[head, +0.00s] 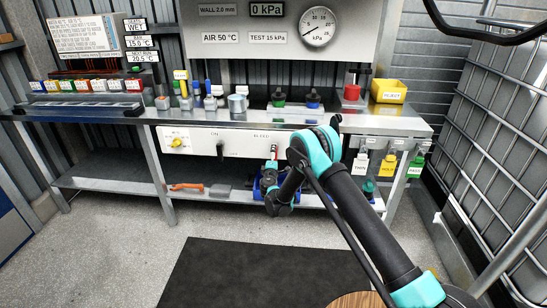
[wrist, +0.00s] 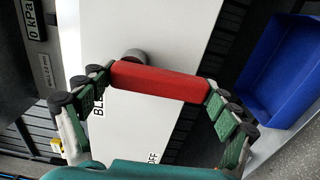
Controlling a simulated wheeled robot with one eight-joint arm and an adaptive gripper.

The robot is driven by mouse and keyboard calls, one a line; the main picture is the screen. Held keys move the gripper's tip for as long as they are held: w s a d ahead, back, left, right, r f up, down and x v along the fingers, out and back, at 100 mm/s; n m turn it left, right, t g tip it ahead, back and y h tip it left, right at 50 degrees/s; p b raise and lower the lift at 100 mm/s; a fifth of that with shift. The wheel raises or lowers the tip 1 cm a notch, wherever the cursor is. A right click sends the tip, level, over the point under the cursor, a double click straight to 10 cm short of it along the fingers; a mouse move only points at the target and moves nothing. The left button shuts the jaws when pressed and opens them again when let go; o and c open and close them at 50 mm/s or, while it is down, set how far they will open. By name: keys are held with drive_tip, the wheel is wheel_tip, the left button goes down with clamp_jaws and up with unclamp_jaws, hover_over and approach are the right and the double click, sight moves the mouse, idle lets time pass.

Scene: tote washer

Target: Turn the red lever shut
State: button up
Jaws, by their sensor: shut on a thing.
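The red lever (wrist: 160,82) is a red bar with a grey round pivot (wrist: 133,56) at one end, on a white panel (head: 205,143). In the wrist view it spans the gap between the green finger pads of my gripper (wrist: 163,92), which is shut on it end to end. In the head view the lever (head: 274,152) shows as a small red piece, roughly upright, just above my gripper (head: 270,169). Panel lettering starting "BLE" and the word "OFF" show beside the lever in the wrist view; part of the lettering is hidden.
A blue bin (wrist: 283,70) stands close to my gripper on the right in the wrist view. A yellow knob (head: 177,143) and a black handle (head: 220,150) sit on the panel to the left. An orange-handled tool (head: 186,187) lies on the lower shelf.

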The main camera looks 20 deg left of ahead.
idle(0.4)
drive_tip(key=o, duration=1.5)
drive_tip(key=shift+s, duration=0.1)
drive_tip(key=v, duration=1.2)
drive_tip(key=shift+d, duration=0.1)
